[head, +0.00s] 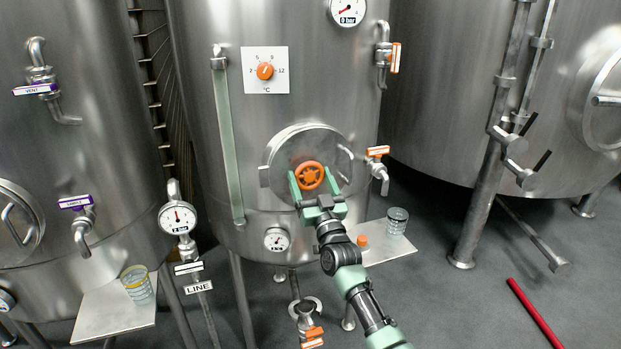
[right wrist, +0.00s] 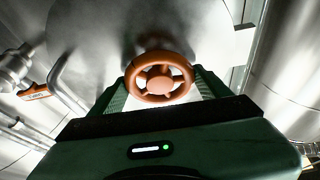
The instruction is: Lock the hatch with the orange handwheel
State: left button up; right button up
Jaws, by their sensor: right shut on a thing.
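The orange handwheel (head: 309,175) sits at the middle of the round steel hatch (head: 279,156) on the front of the middle tank. My right gripper (head: 312,183) reaches the handwheel from below, one green finger on each side of its rim, and is shut on it. In the right wrist view the handwheel (right wrist: 158,77) stands between the two fingers, with the hatch plate (right wrist: 90,40) behind it. The hatch looks flush with the tank; the lower part of it is hidden by my gripper. My left gripper is not in view.
A tap with an orange lever (head: 378,151) juts out right of the hatch. A shelf (head: 392,247) below it holds a glass (head: 396,221) and an orange cap (head: 362,241). A sight tube (head: 229,145) runs down left of the hatch. A gauge (head: 277,239) sits below.

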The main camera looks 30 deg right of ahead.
jog(key=m+h+p, duration=0.1)
jog(key=m, duration=0.2)
jog(key=shift+a+m+g+h, duration=0.1)
jog(key=shift+m+g+h, duration=0.3)
jog(key=shift+m+g+h+p, duration=0.35)
jog(key=shift+m+h+p, duration=0.1)
jog(key=shift+m, duration=0.75)
jog(key=shift+m+g+h+p, duration=0.35)
jog(key=shift+m+h, duration=0.1)
jog(key=shift+m, duration=0.75)
jog(key=o, duration=1.4)
jog(key=shift+c, duration=0.2)
jog(key=shift+f, duration=0.1)
jog(key=b+v, duration=0.2)
jog(key=v, duration=0.5)
jog(key=shift+s+a, duration=0.2)
jog(key=shift+s, duration=0.1)
jog(key=shift+f, duration=0.2)
